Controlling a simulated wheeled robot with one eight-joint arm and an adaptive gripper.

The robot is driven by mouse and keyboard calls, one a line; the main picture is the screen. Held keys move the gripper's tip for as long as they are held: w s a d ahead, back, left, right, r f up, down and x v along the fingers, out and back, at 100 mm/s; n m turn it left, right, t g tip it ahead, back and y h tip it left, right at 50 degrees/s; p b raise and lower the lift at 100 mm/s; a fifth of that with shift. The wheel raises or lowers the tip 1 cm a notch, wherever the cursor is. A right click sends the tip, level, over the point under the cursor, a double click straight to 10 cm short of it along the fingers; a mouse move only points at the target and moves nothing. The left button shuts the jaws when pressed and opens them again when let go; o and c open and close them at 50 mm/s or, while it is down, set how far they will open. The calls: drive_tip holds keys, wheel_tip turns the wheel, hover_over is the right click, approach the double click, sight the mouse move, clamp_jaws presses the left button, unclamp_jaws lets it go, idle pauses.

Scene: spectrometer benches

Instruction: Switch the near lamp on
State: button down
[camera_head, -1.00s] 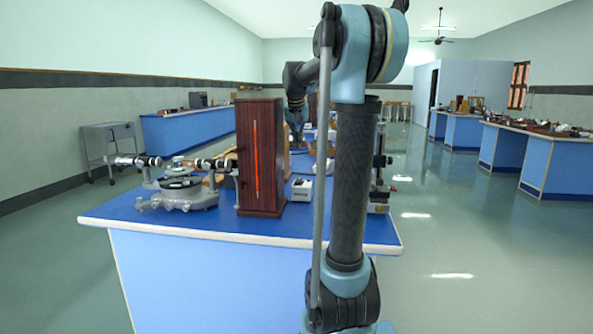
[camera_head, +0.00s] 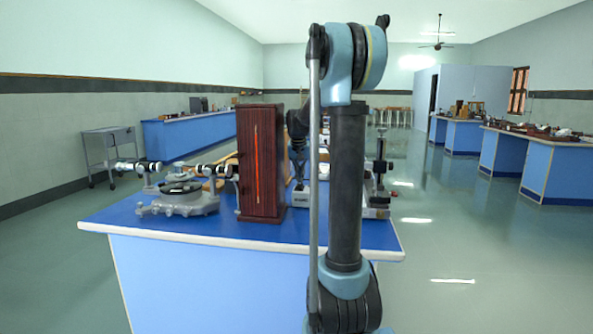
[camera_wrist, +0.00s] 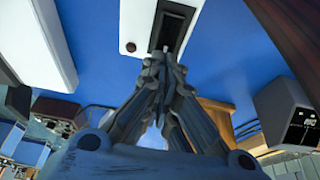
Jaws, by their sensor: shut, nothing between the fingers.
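A dark red-brown wooden lamp box (camera_head: 260,165) with a bright orange-red slit stands on the near bench. A small white switch box (camera_head: 298,199) sits just right of it, partly hidden by my arm. In the wrist view the white switch box (camera_wrist: 137,20) has a dark recess with a black rocker (camera_wrist: 173,27) and a small dark red dot. My gripper (camera_wrist: 157,57) is shut and empty, its tips at the lower end of the recess. Whether they touch the rocker I cannot tell.
A spectrometer (camera_head: 182,195) stands on the blue bench top (camera_head: 125,217) left of the lamp box. A stand (camera_head: 378,185) is at the right edge. In the wrist view a grey box (camera_wrist: 285,108) lies right and a white block (camera_wrist: 32,32) upper left.

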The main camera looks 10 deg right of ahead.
drive_tip(key=shift+f, duration=0.3)
drive_tip(key=shift+w, duration=0.15)
